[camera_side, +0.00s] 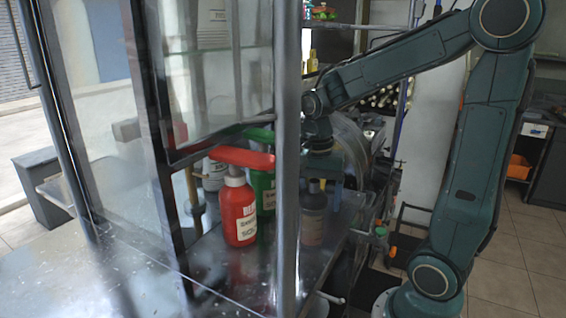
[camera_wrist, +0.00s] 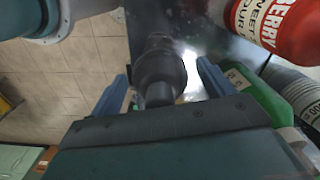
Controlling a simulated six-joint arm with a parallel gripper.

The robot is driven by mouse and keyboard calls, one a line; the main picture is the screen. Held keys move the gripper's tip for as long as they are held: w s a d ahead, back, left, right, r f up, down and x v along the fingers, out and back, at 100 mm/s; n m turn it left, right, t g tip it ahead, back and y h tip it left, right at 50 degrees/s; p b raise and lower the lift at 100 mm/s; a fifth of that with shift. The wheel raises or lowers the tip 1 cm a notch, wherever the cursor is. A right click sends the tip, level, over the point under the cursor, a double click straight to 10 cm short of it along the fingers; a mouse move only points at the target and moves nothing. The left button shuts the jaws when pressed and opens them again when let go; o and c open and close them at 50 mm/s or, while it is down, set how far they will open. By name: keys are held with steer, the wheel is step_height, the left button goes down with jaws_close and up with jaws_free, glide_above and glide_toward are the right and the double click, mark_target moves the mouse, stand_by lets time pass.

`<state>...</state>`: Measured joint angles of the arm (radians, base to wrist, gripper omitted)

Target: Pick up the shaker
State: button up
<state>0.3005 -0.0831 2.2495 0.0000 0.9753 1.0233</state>
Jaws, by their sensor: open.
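The shaker, a dark bottle-shaped vessel with a narrower cap (camera_side: 313,215), stands upright on the metal counter near its right edge. In the wrist view the shaker (camera_wrist: 160,75) shows from above, between the two blue fingers. My gripper (camera_wrist: 162,82) is open, with one finger on each side of the shaker and gaps visible between. In the side view my gripper (camera_side: 325,180) is just above and around the shaker's top, partly hidden behind the metal post. I cannot tell from these views how far down the fingers reach.
A red bottle (camera_side: 240,212) with a red pump top and a green bottle (camera_side: 263,190) stand close left of the shaker. A whitish bottle (camera_side: 214,175) is behind them. A vertical metal post (camera_side: 287,120) stands in front. The counter (camera_side: 215,265) ends just right of the shaker.

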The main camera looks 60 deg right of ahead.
steer(key=shift+c, duration=0.2)
steer(key=c, duration=0.9)
steer(key=shift+r, duration=0.25)
steer(key=shift+c, duration=0.2)
step_height(320, 180, up, 20)
steer(key=shift+f, duration=0.2)
stand_by(0.6)
